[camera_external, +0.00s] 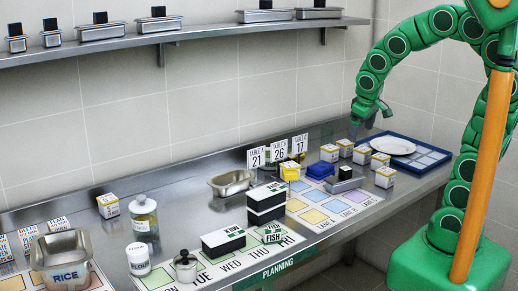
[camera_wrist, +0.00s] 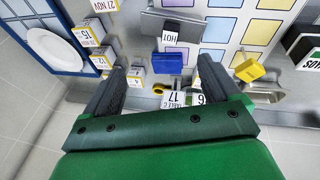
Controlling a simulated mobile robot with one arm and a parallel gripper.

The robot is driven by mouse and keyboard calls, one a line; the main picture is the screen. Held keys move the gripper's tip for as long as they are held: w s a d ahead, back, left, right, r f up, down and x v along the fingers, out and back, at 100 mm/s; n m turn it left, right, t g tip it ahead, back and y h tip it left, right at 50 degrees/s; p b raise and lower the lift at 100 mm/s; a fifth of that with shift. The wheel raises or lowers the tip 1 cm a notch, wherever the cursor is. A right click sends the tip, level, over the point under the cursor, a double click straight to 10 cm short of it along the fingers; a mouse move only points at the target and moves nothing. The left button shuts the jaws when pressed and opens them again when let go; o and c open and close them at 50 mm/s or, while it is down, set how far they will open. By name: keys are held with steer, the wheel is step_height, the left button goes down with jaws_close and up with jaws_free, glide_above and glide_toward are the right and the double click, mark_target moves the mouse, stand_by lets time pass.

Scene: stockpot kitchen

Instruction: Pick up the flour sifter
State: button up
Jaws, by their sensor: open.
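I cannot tell for sure which thing is the flour sifter. A small round metal vessel with a dark knob on top (camera_external: 186,266), at the front of the counter left of centre, may be it; no label on it is readable. It is not seen in the wrist view. My gripper (camera_external: 370,117) is high over the right part of the counter, far from that vessel. In the wrist view my gripper (camera_wrist: 160,62) has its two dark fingers wide apart, with nothing held between them.
Beside the vessel stand a white labelled jar (camera_external: 138,259) and a black-and-white box (camera_external: 223,241). A glass jar (camera_external: 144,217) stands behind. A RICE pan (camera_external: 66,278) is at left. A blue tray (camera_external: 426,160) with a white plate (camera_external: 393,146) is at right. Number cards (camera_external: 279,150) stand midway.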

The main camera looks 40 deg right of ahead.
steer(key=w+a+r+n+t+y, duration=0.1)
steer(key=w+a+n+t, duration=0.1)
steer(key=w+a, duration=0.6)
steer(key=w+a+n+t+y, duration=0.1)
steer(key=w+a+t, duration=0.3)
steer(key=w, duration=0.7)
steer(key=w+a+n+y, duration=0.2)
steer(key=w+a, duration=0.1)
steer(key=a, duration=0.7)
steer(key=w+a+n+y, duration=0.15)
steer(key=w+a, duration=0.25)
steer(key=a, duration=0.6)
steer(key=a+f+n+y, duration=0.2)
steer(key=a+y, duration=0.2)
steer(key=a, duration=0.8)
steer(key=n+g+y, duration=0.6)
steer(key=n+g, duration=0.2)
glide_above(145, 246)
steer(key=shift+m, duration=0.25)
steer(key=f, duration=1)
steer(key=shift+w+d+f, duration=0.15)
steer(key=shift+w, duration=0.1)
steer(key=shift+s+f+g, duration=0.25)
steer(key=shift+g, duration=0.15)
steer(key=shift+f, duration=3.25)
steer(key=shift+x, duration=1.65)
